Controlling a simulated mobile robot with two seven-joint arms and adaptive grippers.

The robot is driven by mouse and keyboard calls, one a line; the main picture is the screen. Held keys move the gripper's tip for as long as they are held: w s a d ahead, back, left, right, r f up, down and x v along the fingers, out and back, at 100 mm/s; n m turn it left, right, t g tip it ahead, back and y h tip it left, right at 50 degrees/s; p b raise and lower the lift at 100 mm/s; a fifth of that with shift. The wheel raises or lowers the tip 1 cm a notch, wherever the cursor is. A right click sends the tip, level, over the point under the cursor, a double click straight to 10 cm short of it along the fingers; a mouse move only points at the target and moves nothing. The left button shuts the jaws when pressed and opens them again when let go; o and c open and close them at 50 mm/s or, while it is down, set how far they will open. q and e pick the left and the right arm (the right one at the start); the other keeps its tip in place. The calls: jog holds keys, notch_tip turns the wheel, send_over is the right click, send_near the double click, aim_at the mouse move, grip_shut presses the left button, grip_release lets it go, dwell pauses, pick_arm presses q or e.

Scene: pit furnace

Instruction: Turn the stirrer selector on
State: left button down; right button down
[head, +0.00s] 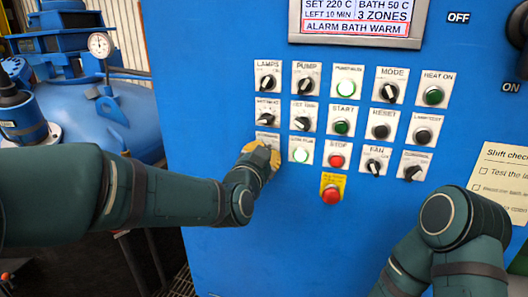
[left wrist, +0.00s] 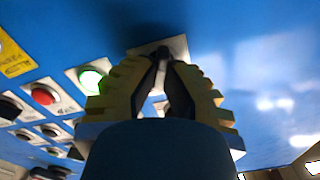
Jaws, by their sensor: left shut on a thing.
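My left gripper (head: 260,158) has yellow fingers and reaches the left end of the third row of controls on the blue panel. It is shut on a small dark selector knob there, seemingly the stirrer selector (head: 267,137), of which mainly the top of the pale plate shows. Its label is too small to read, and the fingers hide which way the knob points. In the left wrist view, the fingertips (left wrist: 163,62) close together in front of the pale plate (left wrist: 177,45). My right gripper is out of view.
A lit white-green button (head: 301,155) is just right of the gripper, then a red stop button (head: 337,160) and the fan selector (head: 375,166). A red emergency button (head: 331,194) on yellow is lower. The display (head: 360,25) reads ALARM BATH WARM.

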pick_arm(q)
jog(key=shift+m, duration=0.5)
jog(key=c, duration=1)
grip_release()
jog(key=v, duration=1.2)
